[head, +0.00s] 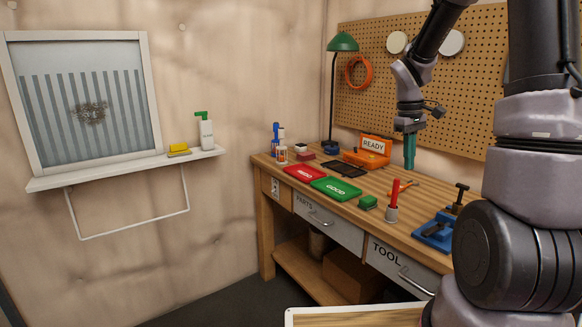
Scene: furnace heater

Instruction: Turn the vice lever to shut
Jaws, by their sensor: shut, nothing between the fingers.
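The blue vice (437,232) sits on the workbench near its front right edge. Its dark lever (460,197) stands up from it with a crossbar at the top. My arm's near links cover the area just right of the vice. My gripper (409,163) is shut and empty. It points down above the back part of the bench, up and to the left of the vice, apart from the lever. The lever's exact turn and the jaw gap are too small to tell.
A red-handled tool in a holder (392,205) and a green block (368,202) stand left of the vice. Red (305,174) and green (336,188) trays and an orange READY box (368,152) lie further left. A pegboard (466,85) backs the bench.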

